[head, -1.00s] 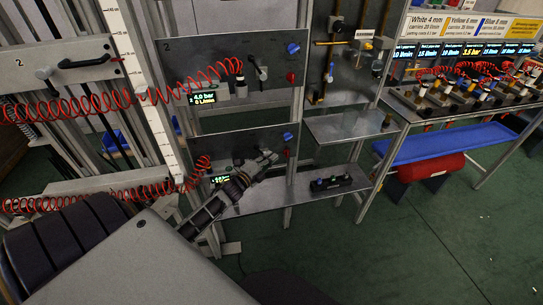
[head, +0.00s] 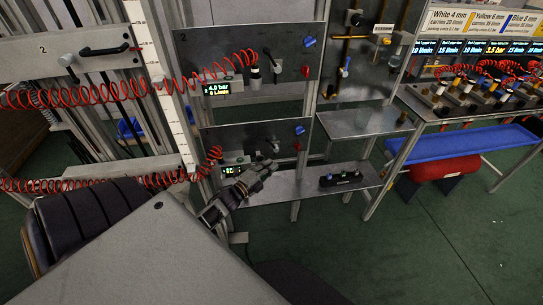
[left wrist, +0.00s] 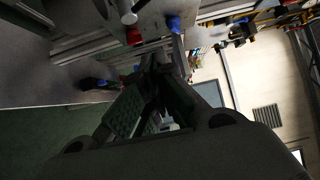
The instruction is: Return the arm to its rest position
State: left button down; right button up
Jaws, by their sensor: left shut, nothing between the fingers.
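My left gripper (head: 266,168) is in front of the lower grey panel (head: 225,138), above the left part of a grey shelf (head: 286,188). It is shut and empty. In the left wrist view my left gripper (left wrist: 158,62) points away from the camera, its fingers together. My left arm comes up from below, partly hidden behind a large grey surface in the foreground. My right gripper does not show in either view.
Red coiled hoses (head: 120,97) hang across the left. A black block with knobs (head: 341,179) lies on the shelf. A blue tray (head: 455,152) sits above a red cylinder (head: 436,169) at the right. Green floor (head: 420,240) is open at lower right.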

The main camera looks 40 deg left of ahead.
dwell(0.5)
pick_arm(q)
jog(key=s+d+f+n+g+y, duration=0.1)
jog(key=s+f+n+g, duration=0.3)
jog(key=f, duration=0.7)
jog(key=s+d+f+n+g, duration=0.15)
jog(key=s+f, duration=0.35)
jog(key=f, duration=0.7)
jog(key=s+d+f+n+g+y, duration=0.1)
jog(key=s+f+n+g, duration=0.3)
jog(key=f, duration=0.7)
jog(key=s+d+f+n+g, duration=0.2)
jog(key=s+f, duration=0.4)
jog(key=s, duration=0.4)
jog(key=s+d+f+n+g, duration=0.2)
jog(key=s+f, duration=0.4)
jog(key=s, duration=0.4)
jog(key=s+d+f+n+g, duration=0.2)
jog(key=s+d+f+g, duration=0.1)
jog(key=s+f, duration=0.4)
jog(key=s+d, duration=0.1)
jog(key=s, duration=0.2)
jog(key=shift+s+d+g, duration=0.15)
jog(key=shift+s+g, duration=0.05)
jog(key=shift+g, duration=0.15)
jog(key=shift+s+f+n, duration=0.1)
jog(key=shift+n, duration=0.15)
